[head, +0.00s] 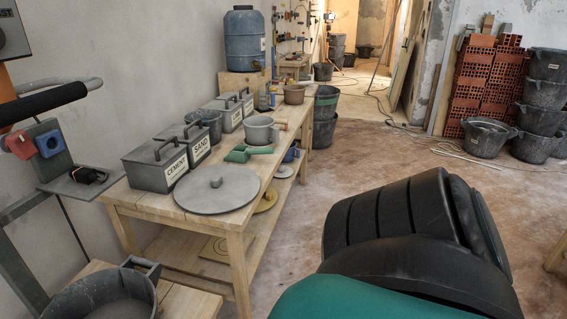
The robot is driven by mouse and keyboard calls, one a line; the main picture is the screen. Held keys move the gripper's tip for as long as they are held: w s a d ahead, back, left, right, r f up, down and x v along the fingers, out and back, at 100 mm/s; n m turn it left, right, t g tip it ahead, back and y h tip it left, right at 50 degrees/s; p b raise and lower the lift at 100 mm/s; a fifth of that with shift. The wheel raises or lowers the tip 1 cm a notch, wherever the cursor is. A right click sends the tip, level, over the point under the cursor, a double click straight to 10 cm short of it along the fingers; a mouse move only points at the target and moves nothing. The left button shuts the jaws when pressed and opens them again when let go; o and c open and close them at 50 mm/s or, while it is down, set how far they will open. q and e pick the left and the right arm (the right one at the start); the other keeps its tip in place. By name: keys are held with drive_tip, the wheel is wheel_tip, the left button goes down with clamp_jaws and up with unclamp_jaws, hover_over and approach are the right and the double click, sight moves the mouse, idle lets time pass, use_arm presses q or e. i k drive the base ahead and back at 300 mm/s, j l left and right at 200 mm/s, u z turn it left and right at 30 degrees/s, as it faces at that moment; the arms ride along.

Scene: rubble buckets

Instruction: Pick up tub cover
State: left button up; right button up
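A round grey cover (232,195) with a small knob on top lies flat at the near end of the wooden workbench (150,204). I take this to be the tub cover. Part of it lies close to the bench's right edge. Nothing rests on it, and its whole top shows. A dark tub (92,300) with a side handle stands at the bottom left, cut off by the frame. Neither of my grippers can be made out in the head view.
Behind the cover stand lidded grey boxes marked CEMENT (150,176) and SAND (197,147), a green scoop (248,153) and a grey pot (259,133). A large black and teal form fills the lower right and hides floor. Open floor lies right of the bench.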

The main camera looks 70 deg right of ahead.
sight(215, 189)
drive_tip(key=z, duration=1.65)
drive_tip(key=i+l+u, duration=0.1)
drive_tip(key=u, duration=0.4)
drive_tip(key=l+u, duration=0.3)
drive_tip(key=u, duration=0.15)
drive_tip(key=i+l+u, duration=0.1)
drive_tip(key=l+u, duration=0.15)
drive_tip(key=l, duration=0.15)
drive_tip(key=l+u, duration=0.25)
drive_tip(key=l, duration=0.65)
drive_tip(key=i+l+u, duration=0.1)
drive_tip(key=l, duration=0.4)
